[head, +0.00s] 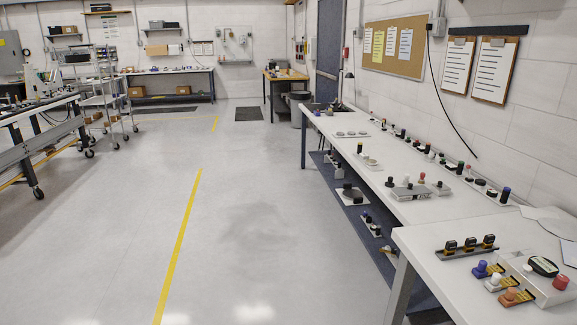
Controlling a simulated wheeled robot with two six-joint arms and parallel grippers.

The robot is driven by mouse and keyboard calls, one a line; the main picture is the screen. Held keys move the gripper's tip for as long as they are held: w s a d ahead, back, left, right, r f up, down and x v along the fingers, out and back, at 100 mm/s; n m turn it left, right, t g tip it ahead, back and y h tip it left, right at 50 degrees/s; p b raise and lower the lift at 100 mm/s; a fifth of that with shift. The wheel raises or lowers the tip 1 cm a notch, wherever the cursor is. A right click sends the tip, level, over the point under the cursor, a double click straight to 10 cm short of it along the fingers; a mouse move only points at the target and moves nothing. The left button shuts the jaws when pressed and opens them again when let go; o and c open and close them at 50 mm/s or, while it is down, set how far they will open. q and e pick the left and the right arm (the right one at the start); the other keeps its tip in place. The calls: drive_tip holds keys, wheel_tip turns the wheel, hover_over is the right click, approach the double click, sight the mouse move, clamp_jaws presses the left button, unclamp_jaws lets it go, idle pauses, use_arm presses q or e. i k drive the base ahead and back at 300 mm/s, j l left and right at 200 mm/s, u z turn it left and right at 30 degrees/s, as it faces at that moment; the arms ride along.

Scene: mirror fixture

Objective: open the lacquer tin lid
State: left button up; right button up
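I cannot make out a lacquer tin or its lid in the head view. A long white workbench (447,211) runs along the right wall. Many small fixtures, knobs and cylinders stand on it, too small to tell apart. A nearer white table (446,277) at the lower right holds a pale box (537,281) with a black round top piece (543,266). Blue, white and orange knobs (510,297) stand beside this box. Neither of my grippers is in view.
Open grey floor (245,220) with a yellow line (180,240) fills the middle. A wheeled cart (40,150) stands at the left. A back bench (170,72) and a wooden table (285,77) stand at the far wall. A corkboard (376,61) hangs above the workbench.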

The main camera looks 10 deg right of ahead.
sight(441, 186)
drive_tip(key=i, duration=1.7)
drive_tip(key=i+z, duration=0.35)
drive_tip(key=i, duration=0.2)
drive_tip(key=i+j+z, duration=0.35)
drive_tip(key=i, duration=0.15)
drive_tip(key=i+j+z, duration=0.35)
drive_tip(key=i, duration=0.15)
drive_tip(key=i+l, duration=0.05)
drive_tip(key=l, duration=0.05)
